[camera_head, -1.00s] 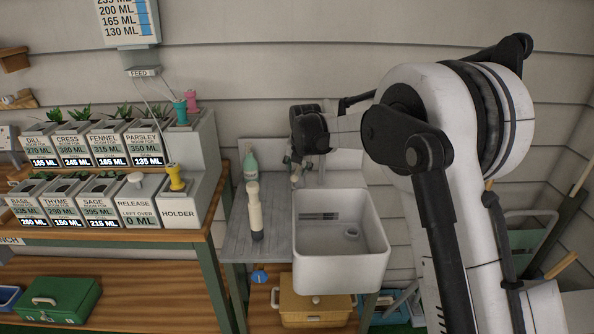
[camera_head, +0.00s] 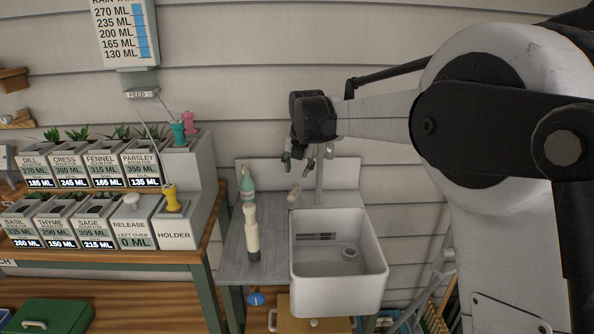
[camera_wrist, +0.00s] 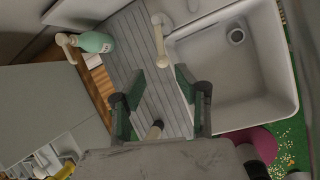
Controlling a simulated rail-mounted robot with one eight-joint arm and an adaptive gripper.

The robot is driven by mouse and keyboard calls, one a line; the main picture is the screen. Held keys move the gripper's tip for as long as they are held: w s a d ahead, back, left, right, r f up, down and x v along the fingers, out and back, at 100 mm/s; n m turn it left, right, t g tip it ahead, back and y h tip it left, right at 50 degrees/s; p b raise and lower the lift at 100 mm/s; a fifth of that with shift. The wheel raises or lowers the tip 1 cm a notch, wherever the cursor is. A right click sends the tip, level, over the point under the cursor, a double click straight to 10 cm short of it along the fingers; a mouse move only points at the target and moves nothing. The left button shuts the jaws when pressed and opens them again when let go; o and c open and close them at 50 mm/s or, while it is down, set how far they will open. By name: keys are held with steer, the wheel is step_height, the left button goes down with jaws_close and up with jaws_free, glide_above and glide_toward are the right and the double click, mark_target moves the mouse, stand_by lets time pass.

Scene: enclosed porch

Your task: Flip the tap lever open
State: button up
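The tap has an upright grey pipe (camera_head: 319,178) behind the white sink (camera_head: 338,290). A short cream lever (camera_head: 293,195) stands at the sink's back left corner and leans slightly. In the wrist view the lever (camera_wrist: 159,40) lies beyond my fingertips, beside the sink's rim. My gripper (camera_head: 297,168) points down above the lever, left of the pipe. The wrist view shows my gripper (camera_wrist: 161,90) open, with its dark green fingers spread and nothing between the pads. The lever looks apart from both fingers.
A bench with labelled planter boxes (camera_head: 105,225) is further left. The wall rises close behind the tap.

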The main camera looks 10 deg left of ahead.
mark_target(293, 193)
steer(key=shift+w+a, duration=0.1)
steer(key=c, duration=0.4)
steer(key=w+a+m+p, duration=0.1)
steer(key=w+a+r+m+p, duration=0.1)
steer(key=w, duration=0.1)
steer(key=w+a+r+m+g+p, duration=0.1)
steer(key=m+p, duration=0.1)
steer(key=shift+w+a+h, duration=0.25)
steer(key=shift+w+h, duration=0.05)
steer(key=shift+h, duration=0.1)
jaws_close()
steer(key=w+a+m+g+h+p, duration=0.1)
steer(key=a+m+g+h+p, duration=0.4)
steer(key=m+p, duration=0.65)
steer(key=d+f+m+y+b, duration=0.1)
steer(key=d+f+b, duration=0.1)
steer(key=f, duration=0.4)
steer(key=d+f+m+t+b, duration=0.1)
steer(key=d+f+b, duration=0.1)
steer(key=f, duration=0.4)
steer(key=shift+d+y+b, duration=0.3)
steer(key=shift+y+b, duration=0.1)
steer(key=shift+b, duration=0.45)
